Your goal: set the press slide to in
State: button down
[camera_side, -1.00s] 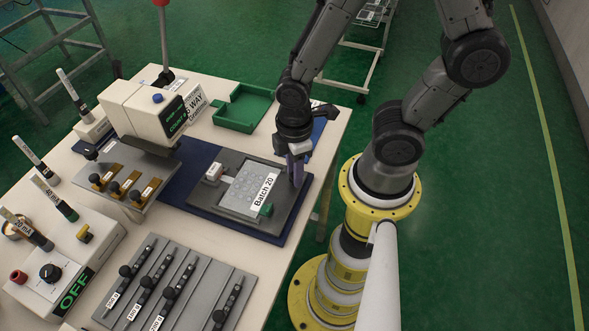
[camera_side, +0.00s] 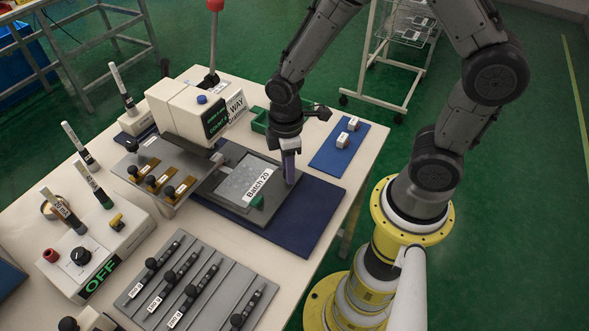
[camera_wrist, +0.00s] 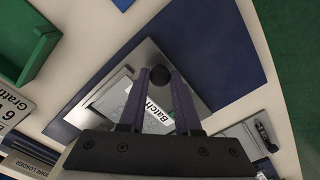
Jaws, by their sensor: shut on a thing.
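The press (camera_side: 180,110) is a pale box with a red-topped lever, standing at the back left of the table. The slide (camera_side: 272,212) is a grey plate bearing a grey film (camera_side: 238,180) labelled "Batch 20". Its left part reaches in beside or under the press head, where a front plate hides some of it. My gripper (camera_side: 290,180) stands at the slide's right end with its purple fingers pointing down.
A navy base (camera_side: 312,225) lies bare to the right of the slide. A blue mat (camera_side: 325,160) with two white blocks is behind it. A green tray (camera_side: 259,124) is behind the gripper. A grey rack (camera_side: 200,300) and an "OFF" box (camera_side: 80,240) stand in front.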

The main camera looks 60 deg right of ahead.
jog(key=shift+w, duration=0.4)
jog(key=c, duration=0.8)
grip_release()
jog(key=shift+o, duration=1)
jog(key=shift+s, duration=0.1)
notch_tip(320, 180, up, 14)
